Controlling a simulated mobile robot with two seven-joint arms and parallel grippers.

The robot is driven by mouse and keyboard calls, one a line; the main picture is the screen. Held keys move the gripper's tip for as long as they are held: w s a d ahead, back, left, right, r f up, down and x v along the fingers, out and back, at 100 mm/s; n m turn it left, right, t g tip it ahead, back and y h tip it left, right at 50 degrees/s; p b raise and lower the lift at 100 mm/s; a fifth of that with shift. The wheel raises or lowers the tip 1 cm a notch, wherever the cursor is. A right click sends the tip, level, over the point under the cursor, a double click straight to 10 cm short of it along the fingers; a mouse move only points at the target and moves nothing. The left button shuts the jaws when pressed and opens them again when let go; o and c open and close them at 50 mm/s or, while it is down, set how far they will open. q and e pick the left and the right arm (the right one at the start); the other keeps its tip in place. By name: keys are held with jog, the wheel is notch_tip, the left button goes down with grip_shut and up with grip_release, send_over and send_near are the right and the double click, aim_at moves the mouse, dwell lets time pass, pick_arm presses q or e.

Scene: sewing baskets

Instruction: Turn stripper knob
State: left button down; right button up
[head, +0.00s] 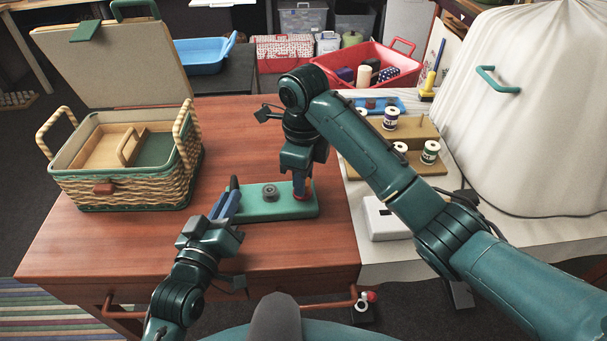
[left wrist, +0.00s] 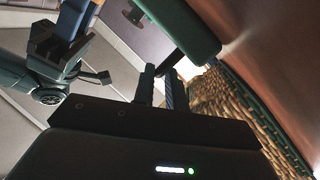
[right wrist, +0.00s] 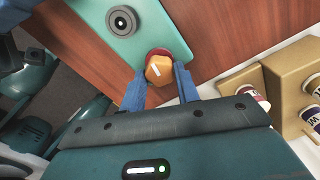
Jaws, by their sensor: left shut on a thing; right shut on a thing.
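The stripper is a teal base (head: 258,209) lying flat on the wooden table, with a dark round piece (head: 269,191) on top. It also shows in the right wrist view (right wrist: 165,30). At its right end is an orange knob (right wrist: 158,70) with a white mark, on a red collar (right wrist: 157,53). My right gripper (right wrist: 160,88) reaches down and is shut on the knob; in the head view its fingers (head: 303,188) mostly hide it.
A wicker basket (head: 125,185) with its lid raised stands on the left of the table. To the right are a spool rack (head: 415,165) with several spools, a white box (head: 384,222) and a cloth-covered shape (head: 530,120). The front table surface is clear.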

jog(key=shift+m, duration=1)
jog(key=o, duration=1)
